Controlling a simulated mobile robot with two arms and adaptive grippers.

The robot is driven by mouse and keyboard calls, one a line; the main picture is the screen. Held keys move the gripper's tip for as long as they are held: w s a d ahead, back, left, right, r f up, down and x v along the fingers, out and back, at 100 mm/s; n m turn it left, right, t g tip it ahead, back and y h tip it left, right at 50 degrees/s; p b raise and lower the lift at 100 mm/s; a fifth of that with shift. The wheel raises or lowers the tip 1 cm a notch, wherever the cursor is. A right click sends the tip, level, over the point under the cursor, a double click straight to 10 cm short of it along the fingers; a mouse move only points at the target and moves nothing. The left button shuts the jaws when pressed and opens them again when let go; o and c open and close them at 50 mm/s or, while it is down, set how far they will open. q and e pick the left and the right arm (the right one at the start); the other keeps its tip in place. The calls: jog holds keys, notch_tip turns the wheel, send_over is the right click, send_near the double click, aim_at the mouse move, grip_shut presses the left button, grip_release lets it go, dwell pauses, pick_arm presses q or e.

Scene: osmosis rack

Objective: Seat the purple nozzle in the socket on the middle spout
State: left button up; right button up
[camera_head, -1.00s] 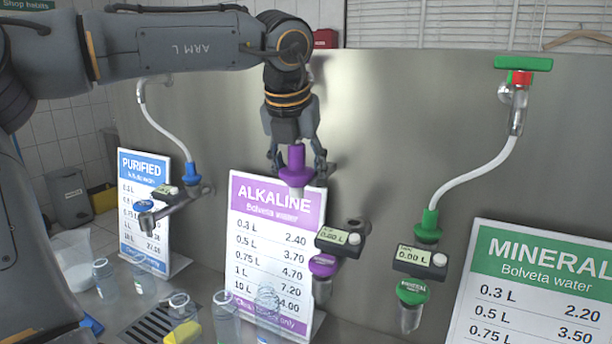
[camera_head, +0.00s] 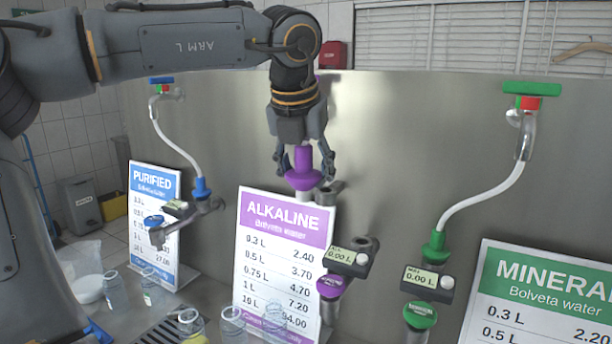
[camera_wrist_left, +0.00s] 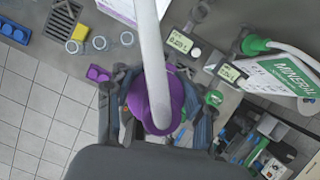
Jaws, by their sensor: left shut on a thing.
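My left gripper (camera_head: 304,165) is shut on the purple nozzle (camera_head: 303,170), which hangs roughly upright in front of the steel panel, above the top edge of the ALKALINE sign. In the left wrist view the nozzle (camera_wrist_left: 170,88) sits between the fingers, with a pale hose (camera_wrist_left: 152,50) running across it. The middle spout, with its grey display (camera_head: 346,256), dark round socket (camera_head: 366,243) and purple collar (camera_head: 331,286), is lower and to the right in the head view. The nozzle is apart from that socket. My right gripper is not in view.
The ALKALINE sign (camera_head: 286,235) stands below the gripper. A green-nozzled spout (camera_head: 428,278) and the MINERAL sign (camera_head: 550,290) are at right; a blue-nozzled spout (camera_head: 200,190) and the PURIFIED sign (camera_head: 150,215) at left. Several clear containers stand at the lower left.

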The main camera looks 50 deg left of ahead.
pick_arm(q)
jog(key=shift+r, duration=0.3)
jog(key=shift+w+r+p, duration=0.1)
jog(key=shift+w+p, duration=0.2)
jog(key=shift+w, duration=0.2)
jog(key=w+a+p, duration=0.1)
jog(key=w+p, duration=1.1)
jog(key=w, duration=0.7)
jog(key=shift+a, duration=0.3)
dwell(0.5)
jog(key=shift+f, duration=0.2)
jog(key=shift+f+b, duration=6.9)
jog(key=shift+f, duration=0.9)
